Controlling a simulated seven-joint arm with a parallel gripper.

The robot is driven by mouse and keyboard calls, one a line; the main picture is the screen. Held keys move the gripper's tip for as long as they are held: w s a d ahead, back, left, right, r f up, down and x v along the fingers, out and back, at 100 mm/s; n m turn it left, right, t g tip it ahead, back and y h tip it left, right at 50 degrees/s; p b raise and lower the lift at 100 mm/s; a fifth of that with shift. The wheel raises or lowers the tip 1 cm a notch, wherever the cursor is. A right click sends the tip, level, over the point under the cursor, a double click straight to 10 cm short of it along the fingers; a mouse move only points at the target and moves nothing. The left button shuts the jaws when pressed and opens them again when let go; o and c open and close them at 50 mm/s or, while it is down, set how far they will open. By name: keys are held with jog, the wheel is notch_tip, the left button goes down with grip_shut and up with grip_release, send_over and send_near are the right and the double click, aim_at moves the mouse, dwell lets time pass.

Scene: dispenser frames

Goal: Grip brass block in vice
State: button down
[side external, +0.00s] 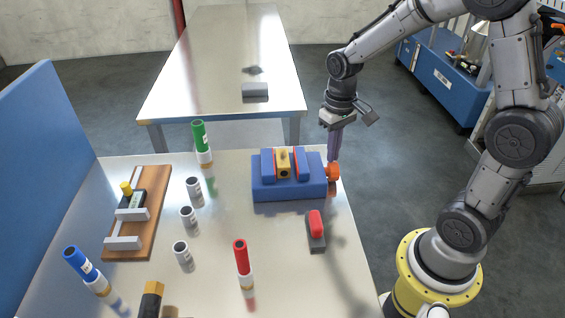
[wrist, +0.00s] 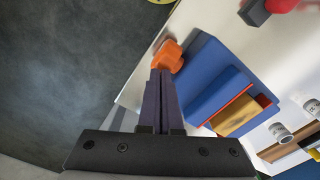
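The blue vice (side external: 289,190) stands at the table's right edge; it also shows in the wrist view (wrist: 207,75). The brass block (side external: 284,168) sits between its red-lined jaws, also in the wrist view (wrist: 236,117). I cannot tell whether both jaws touch it. The orange handle (side external: 334,173) is on the vice's right side; it shows in the wrist view (wrist: 168,56). My gripper (side external: 334,157) points down at the handle from above. Its fingers (wrist: 161,76) look close together, tips at the handle. Whether they touch or hold it is unclear.
A red-topped grey block (side external: 316,232) lies in front of the vice. Green (side external: 199,137), red (side external: 241,257) and blue (side external: 82,266) tubes and several white cylinders (side external: 188,217) stand to the left. A wooden board (side external: 150,220) lies farther left.

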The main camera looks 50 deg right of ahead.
jog(key=shift+r, duration=0.1)
jog(key=shift+r, duration=0.75)
jog(key=shift+s+a, duration=0.1)
jog(key=shift+a, duration=0.05)
jog(key=shift+s+a, duration=0.8)
jog(key=shift+s, duration=0.05)
jog(key=shift+f, duration=0.9)
jog(key=shift+w+d, duration=0.7)
dwell(2.0)
jog(key=shift+w+d, duration=0.2)
jog(key=shift+d, duration=0.05)
jog(key=shift+r, duration=0.15)
dwell(0.4)
